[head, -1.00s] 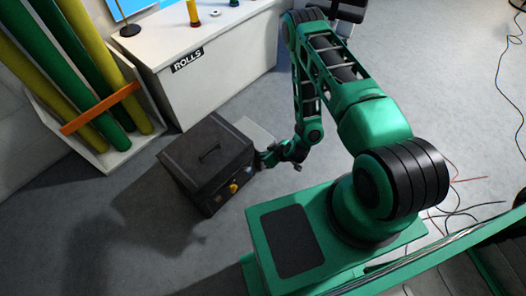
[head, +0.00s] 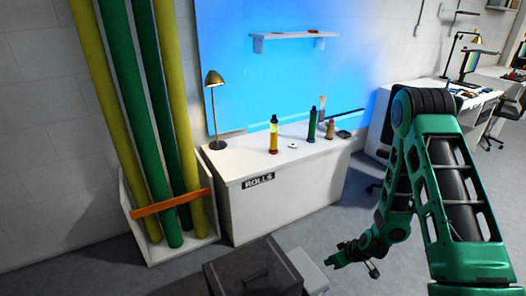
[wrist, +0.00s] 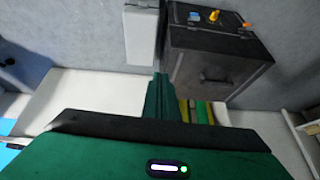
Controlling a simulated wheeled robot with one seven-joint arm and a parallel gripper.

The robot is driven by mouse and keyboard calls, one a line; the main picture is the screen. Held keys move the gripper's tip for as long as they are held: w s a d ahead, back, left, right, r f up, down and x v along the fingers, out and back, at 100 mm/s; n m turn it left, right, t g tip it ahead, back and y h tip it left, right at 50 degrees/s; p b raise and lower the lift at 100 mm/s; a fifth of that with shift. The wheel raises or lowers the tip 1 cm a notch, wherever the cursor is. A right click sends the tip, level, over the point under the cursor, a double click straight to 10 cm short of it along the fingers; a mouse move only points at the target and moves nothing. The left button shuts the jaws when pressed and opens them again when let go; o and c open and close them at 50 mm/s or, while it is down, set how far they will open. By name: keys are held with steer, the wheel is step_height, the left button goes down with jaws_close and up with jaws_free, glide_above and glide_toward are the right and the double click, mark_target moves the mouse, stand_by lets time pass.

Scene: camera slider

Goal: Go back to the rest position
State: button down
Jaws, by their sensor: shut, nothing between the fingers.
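My green gripper (head: 332,261) hangs at the end of my bent arm, at the lower middle of the head view. It appears to the right of the dark box (head: 252,270) and of a low pale box (head: 306,272). In the wrist view, my gripper (wrist: 159,86) points away from the camera with its fingers together and nothing held. The dark box (wrist: 215,60) shows beyond the fingertips there, with its handle and coloured knobs. The pale box (wrist: 141,35) shows to its left.
A white table (head: 235,195) marked ROLLS carries a lamp (head: 214,105), coloured tubes and small items. A rack (head: 150,252) of tall yellow and green rolls stands on the left. Open grey floor (head: 385,275) lies beneath my arm. A desk (head: 455,98) stands at the back right.

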steer(key=s+d+r+m+g+h, duration=0.1)
steer(key=s+d+r, duration=0.25)
steer(key=r, duration=0.45)
steer(key=s+d+r+m+h, duration=0.1)
steer(key=s+d+r+m, duration=0.1)
steer(key=d+r, duration=0.5)
steer(key=s+d+r+m+g+h, duration=0.1)
steer(key=s+d+r, duration=0.15)
steer(key=r, duration=0.75)
steer(key=s+r+m+g, duration=0.1)
steer(key=s+r+m, duration=0.1)
steer(key=s+r, duration=0.3)
steer(key=s+d+r+m, duration=0.1)
steer(key=s+r+m, duration=0.2)
steer(key=s, duration=0.8)
steer(key=s+d+r+m+g, duration=0.1)
steer(key=s+r+m, duration=0.2)
steer(key=s+r, duration=0.4)
steer(key=shift+s+d+g, duration=0.2)
steer(key=shift+s+g, duration=0.1)
steer(key=shift+s, duration=0.2)
steer(key=shift+r, duration=0.1)
steer(key=shift+w+f, duration=0.25)
steer(key=shift+w, duration=0.4)
